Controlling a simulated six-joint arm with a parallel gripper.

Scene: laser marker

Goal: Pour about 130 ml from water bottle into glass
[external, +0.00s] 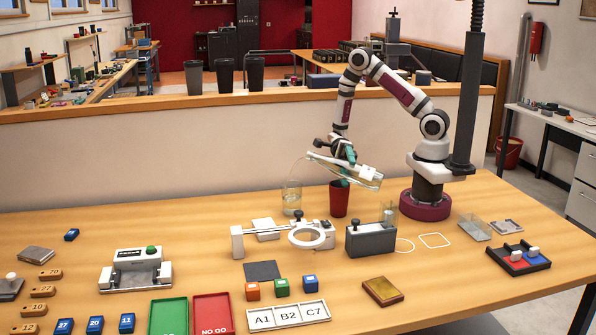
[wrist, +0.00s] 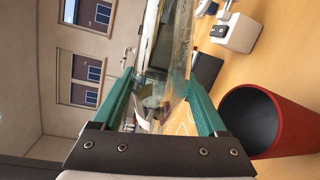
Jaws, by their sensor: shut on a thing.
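The clear water bottle (external: 362,174) is held in the air, tilted nearly level, with its neck to the left and a little higher than its base. My gripper (external: 344,160) is shut on the bottle around its body. In the wrist view the bottle (wrist: 158,45) lies between the green fingers of my gripper (wrist: 160,105). A thin stream arcs from the bottle's mouth down to the left, toward the glass (external: 291,199). The glass stands upright on the table below and left of the mouth. It appears to hold some water; the exact level is hard to tell.
A red cup (external: 338,200) stands right of the glass, under the bottle; it also shows in the wrist view (wrist: 284,122). A white ring fixture (external: 307,236) and a dark grey box (external: 371,240) stand in front. Coloured trays and blocks fill the front left.

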